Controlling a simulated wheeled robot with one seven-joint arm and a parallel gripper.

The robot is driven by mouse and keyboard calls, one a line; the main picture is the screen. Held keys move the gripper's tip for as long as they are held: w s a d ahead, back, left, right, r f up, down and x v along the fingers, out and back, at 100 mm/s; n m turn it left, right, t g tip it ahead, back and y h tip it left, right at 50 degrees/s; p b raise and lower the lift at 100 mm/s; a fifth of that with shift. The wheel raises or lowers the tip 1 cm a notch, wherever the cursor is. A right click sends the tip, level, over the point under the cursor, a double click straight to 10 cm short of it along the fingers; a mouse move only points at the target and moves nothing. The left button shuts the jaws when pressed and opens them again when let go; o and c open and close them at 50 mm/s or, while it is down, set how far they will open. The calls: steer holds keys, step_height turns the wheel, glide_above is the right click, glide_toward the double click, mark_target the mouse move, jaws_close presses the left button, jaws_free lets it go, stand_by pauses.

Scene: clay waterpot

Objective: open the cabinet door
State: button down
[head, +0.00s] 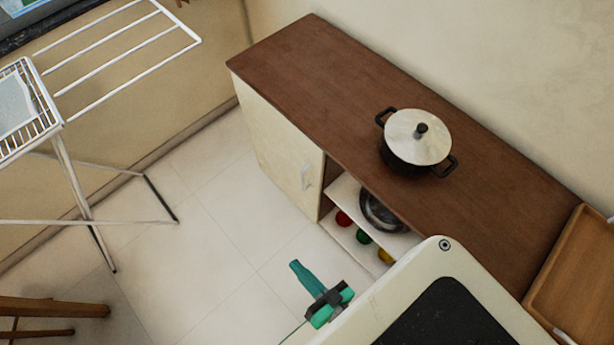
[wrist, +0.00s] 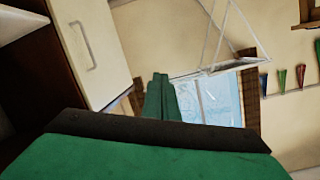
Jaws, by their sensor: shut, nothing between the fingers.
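The cabinet (head: 330,70) has a brown top and a cream door (head: 275,140) at its left end. The door looks closed, flush with the front. Its light handle (head: 306,177) is near the door's right edge. In the wrist view the door (wrist: 105,75) is at the upper left, with its bar handle (wrist: 84,46) in plain sight. My green gripper (head: 296,266) is over the floor in front of the open shelves, below the handle in the picture and apart from it. In the wrist view my gripper (wrist: 160,80) is shut and empty, right of the door.
A lidded pot (head: 418,138) stands on the cabinet top. Open shelves hold a metal bowl (head: 382,212) and several coloured round things. A white drying rack (head: 75,190) stands at left. A wooden tray (head: 575,280) is at right. Tiled floor (head: 215,215) before the door is clear.

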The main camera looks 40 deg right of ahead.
steer(key=w+d+f+m+t, duration=0.1)
steer(key=w+d+f+m, duration=0.25)
steer(key=d, duration=0.25)
steer(key=w+d+f+m, duration=0.2)
steer(key=w+d+f, duration=0.15)
steer(key=d, duration=0.25)
steer(key=m+t+h, duration=0.1)
steer(key=m+h, duration=0.1)
steer(key=m, duration=0.7)
glide_above(311, 180)
steer(key=s+a, duration=0.2)
step_height(311, 180, down, 6)
steer(key=shift+d+r, duration=0.1)
steer(key=shift+r, duration=0.15)
